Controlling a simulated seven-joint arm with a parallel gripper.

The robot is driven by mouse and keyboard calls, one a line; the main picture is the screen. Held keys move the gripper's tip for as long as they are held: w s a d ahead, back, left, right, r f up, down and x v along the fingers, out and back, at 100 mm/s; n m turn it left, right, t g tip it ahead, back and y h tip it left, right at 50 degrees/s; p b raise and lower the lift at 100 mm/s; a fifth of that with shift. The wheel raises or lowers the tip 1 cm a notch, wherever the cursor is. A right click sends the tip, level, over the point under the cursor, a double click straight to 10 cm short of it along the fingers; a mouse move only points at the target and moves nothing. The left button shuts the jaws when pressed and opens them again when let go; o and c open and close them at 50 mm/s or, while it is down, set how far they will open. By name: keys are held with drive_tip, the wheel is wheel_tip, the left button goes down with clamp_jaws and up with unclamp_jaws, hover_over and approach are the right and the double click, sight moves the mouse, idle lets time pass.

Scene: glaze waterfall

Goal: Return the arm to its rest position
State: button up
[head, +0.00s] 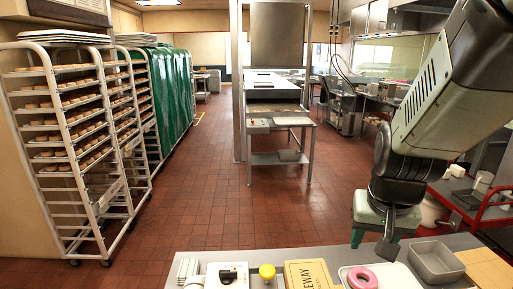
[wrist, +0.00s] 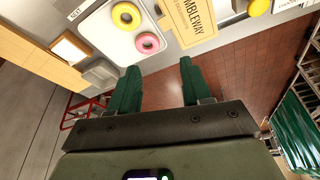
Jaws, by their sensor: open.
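My gripper (head: 389,245) hangs at the lower right of the head view, above the back edge of the grey counter (head: 462,242). In the wrist view my gripper (wrist: 160,82) shows two green fingers spread well apart. Nothing is between them. My arm comes down from the upper right of the head view.
Nearby are a yellow lettered box (head: 310,275) and a grey bin (head: 437,262). A red cart (head: 474,207) stands right. The tiled floor (head: 205,207) is open.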

drive_tip(key=s+a+r+n+t+y, duration=0.1)
drive_tip(key=s+a+r+n+t, duration=0.3)
drive_tip(key=a+r, duration=0.85)
drive_tip(key=s+g, duration=0.1)
drive_tip(key=s, duration=0.6)
drive_tip(key=shift+f+g, duration=0.3)
drive_tip(key=shift+o, duration=0.3)
drive_tip(key=shift+d, duration=0.1)
